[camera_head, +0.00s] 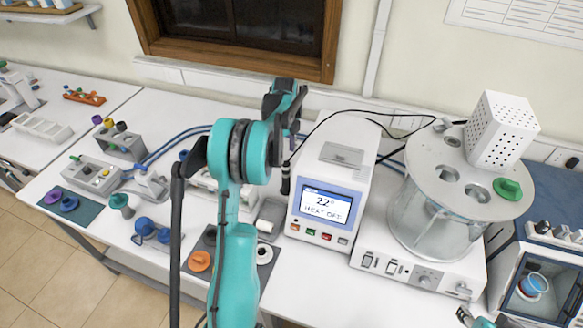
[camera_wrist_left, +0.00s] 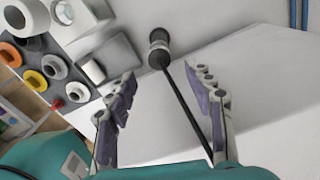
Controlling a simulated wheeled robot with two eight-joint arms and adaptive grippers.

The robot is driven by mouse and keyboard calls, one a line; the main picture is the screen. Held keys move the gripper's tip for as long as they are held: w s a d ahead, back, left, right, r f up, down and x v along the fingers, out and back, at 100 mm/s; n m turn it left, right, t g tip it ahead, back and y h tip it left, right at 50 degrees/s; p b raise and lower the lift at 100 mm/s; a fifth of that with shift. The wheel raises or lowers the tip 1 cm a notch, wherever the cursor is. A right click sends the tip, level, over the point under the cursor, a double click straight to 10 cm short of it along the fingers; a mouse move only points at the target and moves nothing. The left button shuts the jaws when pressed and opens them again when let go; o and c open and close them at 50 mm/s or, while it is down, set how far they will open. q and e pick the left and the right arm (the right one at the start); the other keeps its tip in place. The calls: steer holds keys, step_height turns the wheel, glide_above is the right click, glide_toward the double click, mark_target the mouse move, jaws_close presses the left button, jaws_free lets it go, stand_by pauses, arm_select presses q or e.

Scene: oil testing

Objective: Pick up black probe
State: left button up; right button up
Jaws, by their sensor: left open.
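The black probe (camera_head: 285,179) shows as a short dark piece beside the left side of the white heater unit (camera_head: 330,185) with the "22°" screen. In the left wrist view, a dark-and-grey probe body (camera_wrist_left: 159,48) lies ahead of the fingertips, with a thin black rod or cable running back between the fingers. My left gripper (camera_head: 287,112) is above and behind the probe in the head view. In the wrist view it (camera_wrist_left: 163,80) is open, its fingers apart on either side of the thin black line. A teal and dark part at the lower right may be my right gripper (camera_head: 474,318).
A glass bath with a round lid (camera_head: 465,170) stands right of the heater unit. A dark mat (camera_head: 205,241) with orange and white rings lies to its left, partly behind my left arm. Black cables run behind the heater.

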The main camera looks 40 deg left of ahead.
mark_target(286, 163)
arm_select(q)
steer(key=f, duration=0.7)
steer(key=shift+a+f, duration=0.2)
steer(key=shift+f, duration=0.2)
jaws_close()
